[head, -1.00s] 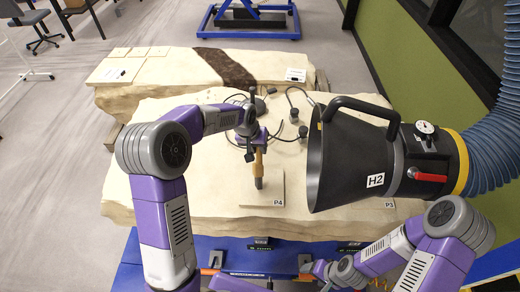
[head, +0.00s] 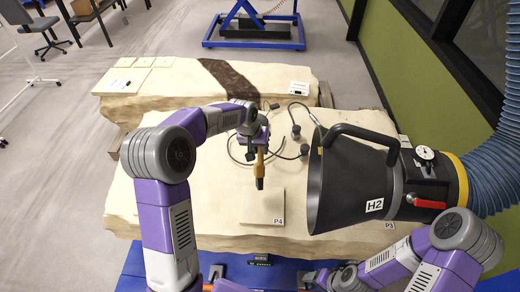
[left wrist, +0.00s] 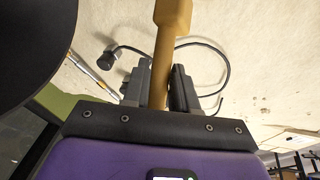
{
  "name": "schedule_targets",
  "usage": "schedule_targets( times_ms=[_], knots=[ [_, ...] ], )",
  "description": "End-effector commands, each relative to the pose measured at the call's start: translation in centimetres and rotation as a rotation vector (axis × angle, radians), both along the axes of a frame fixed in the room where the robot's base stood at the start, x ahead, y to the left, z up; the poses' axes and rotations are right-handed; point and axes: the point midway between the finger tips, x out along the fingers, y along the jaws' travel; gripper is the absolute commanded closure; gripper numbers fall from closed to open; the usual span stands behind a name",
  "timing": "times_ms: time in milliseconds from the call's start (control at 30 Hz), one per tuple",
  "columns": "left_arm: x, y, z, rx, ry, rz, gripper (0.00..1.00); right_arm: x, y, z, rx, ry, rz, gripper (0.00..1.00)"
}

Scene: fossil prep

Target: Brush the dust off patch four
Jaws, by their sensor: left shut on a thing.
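My left gripper (head: 255,138) is shut on a brush (head: 260,165) with a tan handle and a dark tip pointing down. The left wrist view shows the handle (left wrist: 166,55) between the two dark fingers (left wrist: 160,88). Patch four, a square beige patch (head: 262,205) labelled P4, lies on the pale rock slab (head: 200,215). The brush tip shows just at the far edge of the patch; I cannot tell whether it touches. Dust on the patch is not clear to see. My right gripper (head: 318,277) is low at the bottom edge, mostly hidden.
A large black extraction hood (head: 345,185) marked H2, on a blue hose (head: 497,170), stands right of the patch. A patch labelled P3 (head: 389,225) shows partly beneath it. Black cables and small dark fittings (head: 296,131) lie behind the brush. A second slab (head: 165,85) lies farther back.

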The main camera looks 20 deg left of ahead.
Motion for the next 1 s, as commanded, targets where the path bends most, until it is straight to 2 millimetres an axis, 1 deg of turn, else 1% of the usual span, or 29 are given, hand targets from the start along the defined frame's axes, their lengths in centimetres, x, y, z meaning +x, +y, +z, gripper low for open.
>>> schedule_targets(
  times_ms=[33,100,333,1000],
  knots=[
    [0.0,0.0,0.8,0.000,-0.002,0.000,1.00,0.0,0.0,0.6,0.000,0.000,0.000,0.29],
    [0.0,0.0,1.4,0.000,-0.002,0.001,1.00,0.0,0.0,1.0,0.000,-0.001,0.000,0.29],
    [0.0,0.1,2.9,0.000,-0.002,0.002,1.00,0.0,0.0,2.0,0.000,-0.001,0.000,0.29],
    [0.0,0.1,3.0,0.000,-0.002,0.002,1.00,0.0,0.0,2.1,0.000,0.000,0.000,0.29]
  ],
)
